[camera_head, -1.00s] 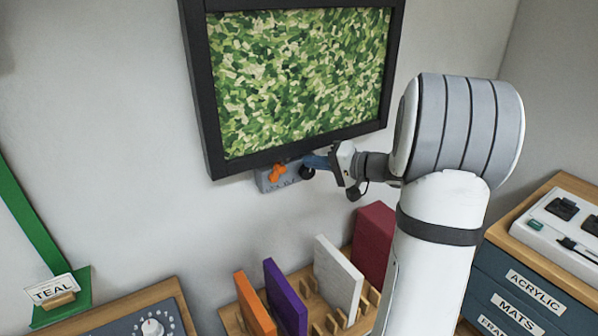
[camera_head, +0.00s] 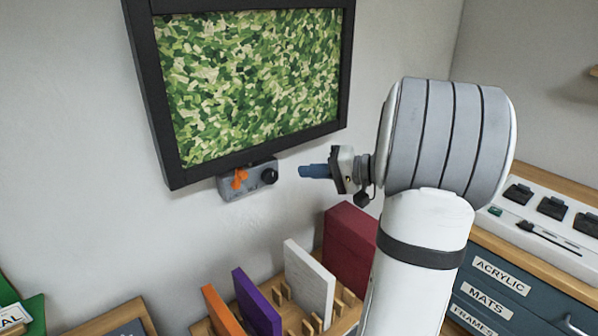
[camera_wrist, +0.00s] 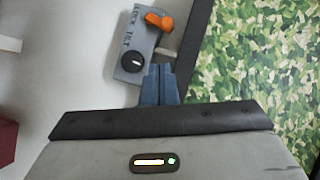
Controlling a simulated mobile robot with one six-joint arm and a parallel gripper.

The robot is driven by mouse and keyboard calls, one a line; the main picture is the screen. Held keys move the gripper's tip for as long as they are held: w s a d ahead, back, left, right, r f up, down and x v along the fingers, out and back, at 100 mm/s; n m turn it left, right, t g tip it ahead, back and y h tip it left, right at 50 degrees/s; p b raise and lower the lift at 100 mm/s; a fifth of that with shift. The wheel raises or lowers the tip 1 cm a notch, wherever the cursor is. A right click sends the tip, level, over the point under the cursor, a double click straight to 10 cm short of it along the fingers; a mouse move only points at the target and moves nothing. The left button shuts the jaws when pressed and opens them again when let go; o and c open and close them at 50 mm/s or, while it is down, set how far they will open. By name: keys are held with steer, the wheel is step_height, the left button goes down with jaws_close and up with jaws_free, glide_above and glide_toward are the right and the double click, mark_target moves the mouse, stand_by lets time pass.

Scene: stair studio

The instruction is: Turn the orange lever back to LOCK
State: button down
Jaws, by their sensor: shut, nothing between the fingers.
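The orange lever (camera_head: 239,179) sits on a small grey box (camera_head: 232,192) on the wall, under the lower edge of the framed green picture (camera_head: 255,80). A round black knob (camera_head: 269,176) is on the right end of the same box. My gripper (camera_head: 302,171) is shut and empty, pointing left at the box, with a visible gap between its blue fingertips and the knob. In the wrist view the orange lever (camera_wrist: 158,20) lies tilted at the top, and the knob (camera_wrist: 136,61) is nearer the fingers (camera_wrist: 158,70). The lettering near the lever reads partly as LOCK and TILT.
Below stands a wooden rack (camera_head: 205,328) with orange, purple, white and dark red panels. A drawer cabinet (camera_head: 500,270) with a tool tray on top (camera_head: 550,210) is at the right. The wall between box and rack is bare.

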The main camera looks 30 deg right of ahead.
steer(key=s+a+f+n+g+h, duration=0.1)
steer(key=s+a+f+g, duration=0.15)
steer(key=a, duration=0.45)
steer(key=s+a+f+n+g, duration=0.1)
steer(key=s+a+g, duration=0.3)
steer(key=a, duration=0.2)
steer(key=s+a+f+n+g+h, duration=0.1)
steer(key=s+a+f+h, duration=0.1)
steer(key=s+h, duration=0.3)
steer(key=s+a+f+n+h, duration=0.1)
steer(key=s+f+n+h, duration=0.1)
steer(key=s, duration=0.6)
steer(key=shift+s+a+f+n+g+h, duration=0.35)
steer(key=shift+f+h, duration=0.4)
steer(key=shift+h, duration=0.65)
steer(key=shift+s, duration=0.1)
